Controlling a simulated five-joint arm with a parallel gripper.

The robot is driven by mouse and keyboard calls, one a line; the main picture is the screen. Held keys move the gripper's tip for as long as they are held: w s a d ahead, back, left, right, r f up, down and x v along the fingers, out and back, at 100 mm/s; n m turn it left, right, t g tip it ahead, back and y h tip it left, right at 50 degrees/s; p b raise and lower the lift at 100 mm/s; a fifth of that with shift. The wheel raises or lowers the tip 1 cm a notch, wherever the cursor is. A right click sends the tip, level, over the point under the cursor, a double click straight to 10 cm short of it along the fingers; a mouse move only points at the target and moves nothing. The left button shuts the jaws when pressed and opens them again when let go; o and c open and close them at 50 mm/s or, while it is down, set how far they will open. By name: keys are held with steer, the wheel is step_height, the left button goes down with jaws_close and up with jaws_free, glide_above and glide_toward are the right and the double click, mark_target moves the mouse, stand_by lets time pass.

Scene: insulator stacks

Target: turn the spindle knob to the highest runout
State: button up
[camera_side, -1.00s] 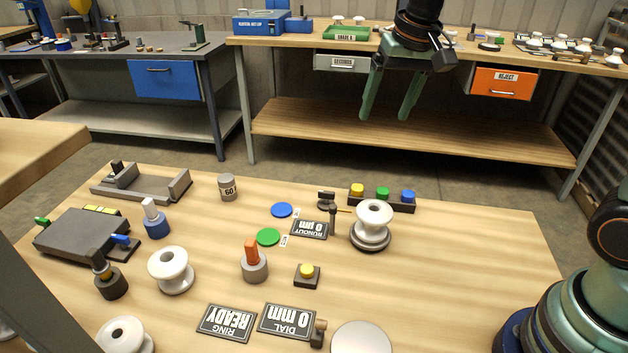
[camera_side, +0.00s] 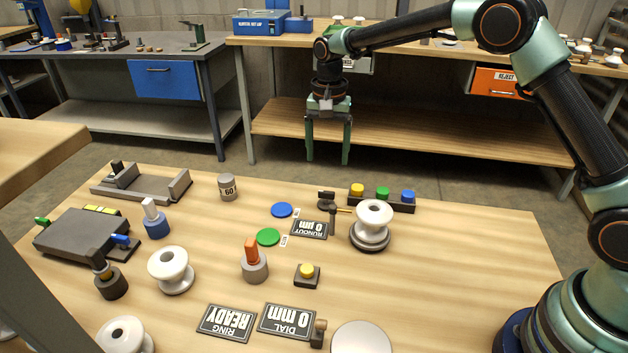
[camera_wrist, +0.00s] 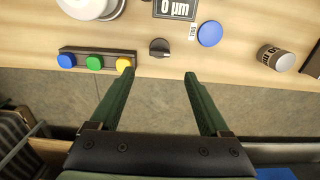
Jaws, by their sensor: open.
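A small black knob (camera_side: 326,198) stands on the wood table behind the runout sign, which reads 0 µm (camera_side: 309,229). It also shows in the wrist view (camera_wrist: 159,48), just beyond my fingertips and about midway between them. I take it for the spindle knob. A white insulator (camera_side: 373,218) sits on a dark round base right of the sign, with a dark post-like gauge (camera_side: 333,216) beside it. My gripper (camera_side: 328,158) points down, open and empty, above and behind the knob. Its fingers also show in the wrist view (camera_wrist: 159,74).
A bar with yellow, green and blue buttons (camera_side: 382,205) stands right of the knob. Blue (camera_side: 281,210) and green (camera_side: 268,237) discs lie to its left. The table's back edge is near my gripper.

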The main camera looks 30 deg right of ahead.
mark_target(327, 192)
step_height(327, 192, down, 10)
stand_by(0.4)
jaws_close()
steer(key=shift+n, duration=0.4)
